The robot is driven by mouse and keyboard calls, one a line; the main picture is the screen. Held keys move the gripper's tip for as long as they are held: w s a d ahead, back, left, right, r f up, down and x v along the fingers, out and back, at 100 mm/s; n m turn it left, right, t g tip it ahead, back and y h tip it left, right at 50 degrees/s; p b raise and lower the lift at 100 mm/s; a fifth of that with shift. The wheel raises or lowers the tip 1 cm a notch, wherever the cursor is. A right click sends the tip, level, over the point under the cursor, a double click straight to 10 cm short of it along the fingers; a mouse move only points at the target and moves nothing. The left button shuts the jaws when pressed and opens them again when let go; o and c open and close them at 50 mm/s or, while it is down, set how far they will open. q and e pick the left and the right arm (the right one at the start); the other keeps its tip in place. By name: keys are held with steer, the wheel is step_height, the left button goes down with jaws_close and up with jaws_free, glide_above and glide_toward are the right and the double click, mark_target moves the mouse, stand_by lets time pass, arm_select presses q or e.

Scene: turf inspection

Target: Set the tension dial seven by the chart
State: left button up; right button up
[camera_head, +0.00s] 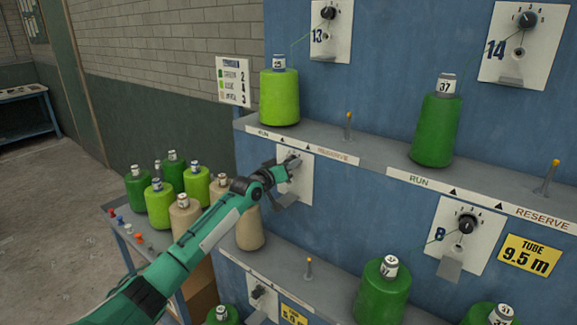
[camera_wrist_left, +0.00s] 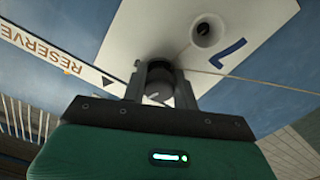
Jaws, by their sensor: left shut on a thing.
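My left gripper (camera_head: 287,172) reaches the white plate (camera_head: 303,186) of position seven, between the two shelves. In the left wrist view the numeral 7 shows upside down on this plate (camera_wrist_left: 222,30), and the gripper fingers (camera_wrist_left: 160,90) are shut around the dark round tension dial (camera_wrist_left: 160,82). The dial's pointer and most of its scale are hidden. The tension chart (camera_head: 233,82) hangs at the machine's left edge, with green, light green and pinkish swatches beside numbers; 2 is at the top and 3 at the bottom. A beige cone (camera_head: 249,229) stands below left of the plate. My right gripper is out of view.
Dials thirteen (camera_head: 328,14), fourteen (camera_head: 528,19) and eight (camera_head: 467,223) sit on neighbouring plates. A light green cone (camera_head: 279,97) and a green cone (camera_head: 436,130) stand on the upper shelf (camera_head: 375,157). A trolley (camera_head: 122,232) with several cones stands at the left.

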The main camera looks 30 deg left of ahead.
arm_select(q)
steer(key=shift+n, duration=2)
steer(key=o, duration=1)
steer(key=shift+s, duration=0.1)
steer(key=shift+s+a+b, duration=0.15)
steer(key=shift+s+b, duration=0.5)
steer(key=shift+s, duration=1.6)
steer(key=shift+s+a+b, duration=0.2)
steer(key=shift+s+b, duration=0.4)
steer(key=shift+s, duration=1.7)
steer(key=shift+s+a+b, duration=0.15)
steer(key=shift+s+b, duration=0.5)
steer(key=shift+s, duration=1.6)
